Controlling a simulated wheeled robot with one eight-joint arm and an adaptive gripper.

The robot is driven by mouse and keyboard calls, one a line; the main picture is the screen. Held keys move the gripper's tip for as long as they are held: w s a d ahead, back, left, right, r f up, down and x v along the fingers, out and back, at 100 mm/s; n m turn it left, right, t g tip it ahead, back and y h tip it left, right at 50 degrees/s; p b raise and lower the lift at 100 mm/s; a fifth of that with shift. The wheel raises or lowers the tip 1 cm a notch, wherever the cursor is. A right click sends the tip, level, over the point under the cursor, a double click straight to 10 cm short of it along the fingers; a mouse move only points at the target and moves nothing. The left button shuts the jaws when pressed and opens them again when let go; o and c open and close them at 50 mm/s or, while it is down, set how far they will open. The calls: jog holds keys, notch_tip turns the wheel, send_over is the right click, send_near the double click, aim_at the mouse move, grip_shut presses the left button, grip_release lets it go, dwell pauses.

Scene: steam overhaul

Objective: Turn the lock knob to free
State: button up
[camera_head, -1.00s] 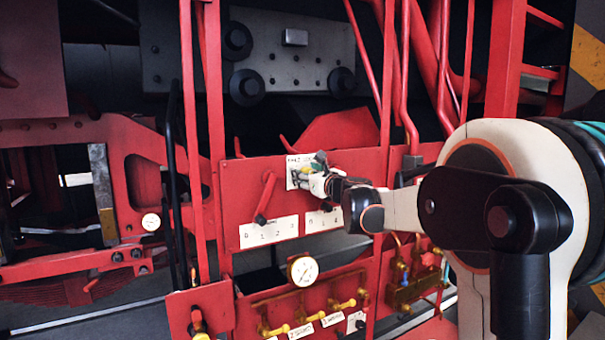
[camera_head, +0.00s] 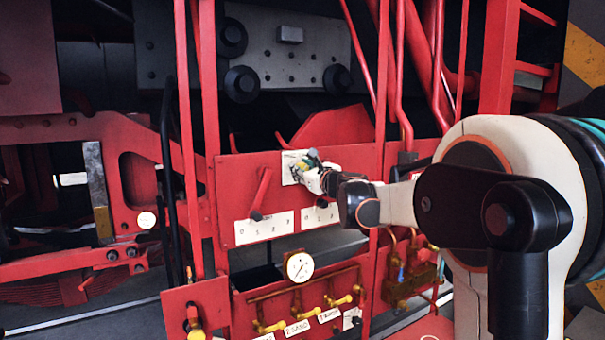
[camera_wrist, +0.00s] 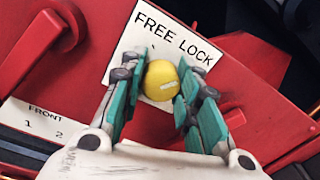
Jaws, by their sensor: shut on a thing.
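The yellow round lock knob (camera_wrist: 160,82) sits on a white plate (camera_wrist: 124,40) lettered FREE on the left and LOCK on the right.
A red lever (camera_head: 261,194) stands left of the plate, above a white number strip (camera_head: 264,227). It shows close by at the upper left in the wrist view. A round gauge (camera_head: 299,266) and several yellow valve handles are below. Red pipes rise to the right.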

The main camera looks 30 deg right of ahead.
jog(key=n+b, duration=0.2)
jog(key=n, duration=0.2)
jog(key=shift+f, duration=0.1)
jog(key=n+b, duration=0.1)
jog(key=n, duration=0.3)
jog(key=shift+b, duration=0.3)
jog(key=n+b, duration=0.1)
jog(key=n, duration=0.3)
jog(key=shift+n, duration=0.3)
jog(key=shift+n+y+b, duration=0.3)
jog(key=shift+n+b, duration=0.25)
jog(key=shift+n, duration=1.35)
jog(key=o, duration=1.1)
